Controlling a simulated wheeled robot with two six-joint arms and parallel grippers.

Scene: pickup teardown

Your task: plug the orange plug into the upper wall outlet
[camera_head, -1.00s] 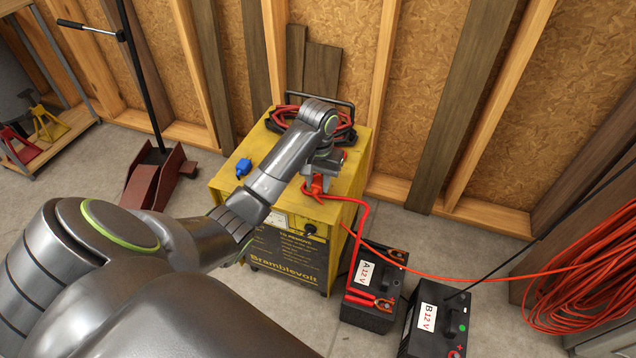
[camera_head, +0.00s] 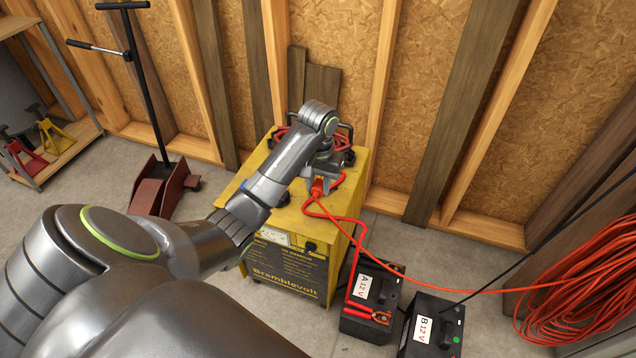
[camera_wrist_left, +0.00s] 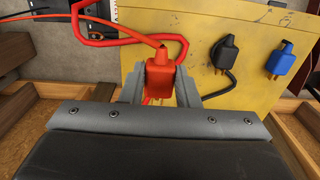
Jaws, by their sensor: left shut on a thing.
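My left gripper (camera_head: 319,180) is shut on the orange plug (camera_head: 317,187) above the top of the yellow charger (camera_head: 235,190). In the left wrist view the orange plug (camera_wrist_left: 160,75) sits between the two grey fingers (camera_wrist_left: 159,88), with its cord rising from its far end. In the head view the orange cord (camera_head: 420,284) runs right toward a large coil. The upper wall outlet does not show in either view. My right gripper is not in view.
Battery A (camera_head: 367,300) and battery B (camera_head: 428,325) stand on the floor right of the charger. A black plug (camera_wrist_left: 224,50) and a blue plug (camera_wrist_left: 278,60) show in the wrist view. A red floor jack (camera_head: 160,188) stands left. The orange coil (camera_head: 580,280) hangs at right.

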